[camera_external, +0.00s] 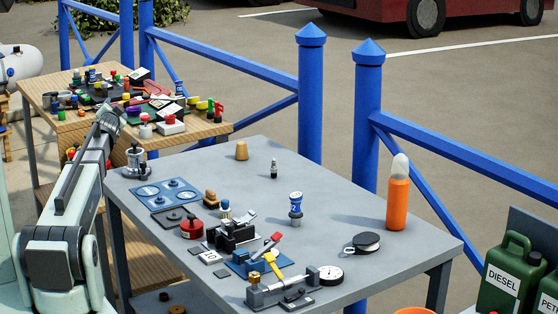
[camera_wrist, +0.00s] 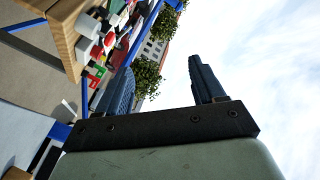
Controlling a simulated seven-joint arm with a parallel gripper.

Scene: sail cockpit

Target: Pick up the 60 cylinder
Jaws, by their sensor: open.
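No number 60 can be read on anything, so I cannot tell for sure which thing is the 60 cylinder. An upright blue-and-white cylinder (camera_external: 295,205) with a dark lower part stands near the middle of the grey table (camera_external: 345,185); its marking is too small to read. A small dark-and-silver cylinder (camera_external: 274,168) stands behind it. My gripper (camera_wrist: 160,82) is open in the wrist view, with two dark fingers apart and nothing between them. My arm is at the left of the external view, away from both cylinders. The wrist view shows neither cylinder.
An orange bottle (camera_external: 397,203), a black round case (camera_external: 366,242) and a tan cork-like piece (camera_external: 242,150) stand around. Clamps, a dial gauge (camera_external: 330,275) and a blue plate (camera_external: 166,193) crowd the left and front. A cluttered wooden table (camera_external: 205,130) and blue railings (camera_external: 367,130) are behind.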

